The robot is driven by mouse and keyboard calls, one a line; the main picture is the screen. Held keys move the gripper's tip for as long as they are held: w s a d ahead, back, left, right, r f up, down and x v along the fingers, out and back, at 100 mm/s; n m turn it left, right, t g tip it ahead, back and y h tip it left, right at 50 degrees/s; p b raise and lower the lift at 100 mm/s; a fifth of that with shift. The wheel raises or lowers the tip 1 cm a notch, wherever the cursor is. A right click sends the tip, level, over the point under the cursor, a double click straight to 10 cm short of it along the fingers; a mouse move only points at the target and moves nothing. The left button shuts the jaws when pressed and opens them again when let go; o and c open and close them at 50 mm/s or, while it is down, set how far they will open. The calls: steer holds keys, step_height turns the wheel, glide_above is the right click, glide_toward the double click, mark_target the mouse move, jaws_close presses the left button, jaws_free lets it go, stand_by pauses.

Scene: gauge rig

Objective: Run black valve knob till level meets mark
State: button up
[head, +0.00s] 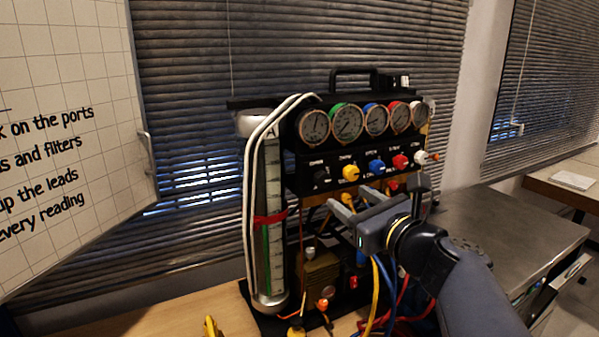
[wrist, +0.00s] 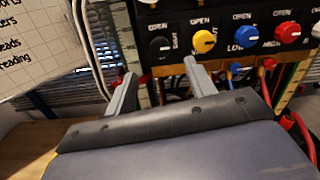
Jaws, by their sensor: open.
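The black valve knob (head: 320,176) is at the left end of the knob row on the rig's panel. In the wrist view the black knob (wrist: 160,46) sits just above and between my fingertips. My gripper (head: 348,201) is open and empty, apart from the knob, in front of the panel and lower right of the knob in the head view. Its fingers also show in the wrist view (wrist: 160,72). A clear upright tube (head: 272,178) at the rig's left has a red band (head: 270,218) as its mark. Green shows inside below the band; the exact level is hard to tell.
Yellow (head: 350,173), blue (head: 376,167) and red (head: 400,161) knobs sit right of the black one. Several round gauges are above. White hoses (head: 250,165) loop past the tube. Coloured cables (head: 380,290) hang below my gripper. A whiteboard (head: 65,130) stands left.

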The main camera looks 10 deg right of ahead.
mark_target(324, 181)
steer(key=x, duration=1)
steer(key=c, duration=1)
steer(key=shift+o, duration=0.2)
